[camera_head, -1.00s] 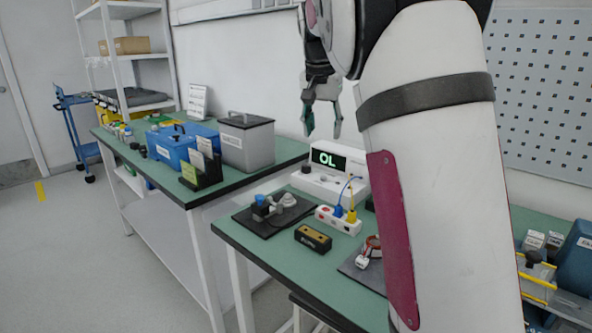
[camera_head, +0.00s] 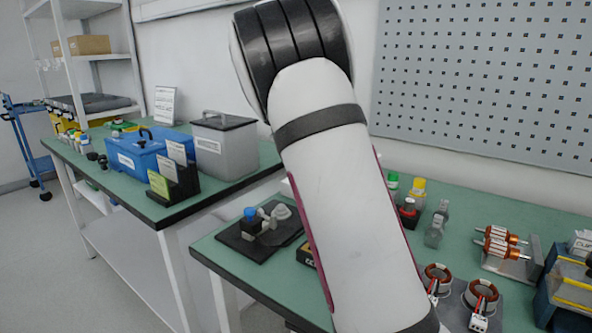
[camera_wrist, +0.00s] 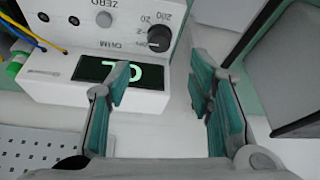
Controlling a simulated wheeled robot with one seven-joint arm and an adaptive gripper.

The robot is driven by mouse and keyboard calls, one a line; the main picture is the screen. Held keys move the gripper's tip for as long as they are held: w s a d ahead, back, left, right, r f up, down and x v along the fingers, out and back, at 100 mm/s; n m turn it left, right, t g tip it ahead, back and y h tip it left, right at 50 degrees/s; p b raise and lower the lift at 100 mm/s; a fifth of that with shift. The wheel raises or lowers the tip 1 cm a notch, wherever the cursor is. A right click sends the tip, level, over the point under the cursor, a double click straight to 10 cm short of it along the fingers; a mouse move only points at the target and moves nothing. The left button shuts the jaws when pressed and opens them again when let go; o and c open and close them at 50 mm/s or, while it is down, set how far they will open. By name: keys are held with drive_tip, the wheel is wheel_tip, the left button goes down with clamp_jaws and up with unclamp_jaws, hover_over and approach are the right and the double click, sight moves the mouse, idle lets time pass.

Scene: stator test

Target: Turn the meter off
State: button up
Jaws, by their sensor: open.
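The meter (camera_wrist: 110,60) is a white box that appears upside down in the wrist view. Its dark display (camera_wrist: 150,76) is lit with green characters reading OL. A black knob (camera_wrist: 159,38) with a scale around it and a grey ZERO button (camera_wrist: 104,19) are on its front. My gripper (camera_wrist: 161,66) is open and empty, its teal-padded fingers spread in front of the meter. The left finger overlaps the display; the knob lies between and beyond the fingertips, apart from them. In the head view my arm hides the meter and gripper.
Yellow and blue leads (camera_wrist: 35,32) plug in at the meter's left in the wrist view. In the head view, the green bench (camera_head: 262,288) holds a dark plate with grey parts (camera_head: 258,234), bottles (camera_head: 416,194) and copper-wound parts (camera_head: 482,296). A grey bin (camera_head: 224,146) stands on another table.

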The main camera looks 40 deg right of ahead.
drive_tip(key=b+x, duration=0.2)
drive_tip(key=x, duration=0.7)
drive_tip(key=shift+d+f, duration=0.1)
drive_tip(key=shift+f, duration=0.05)
clamp_jaws()
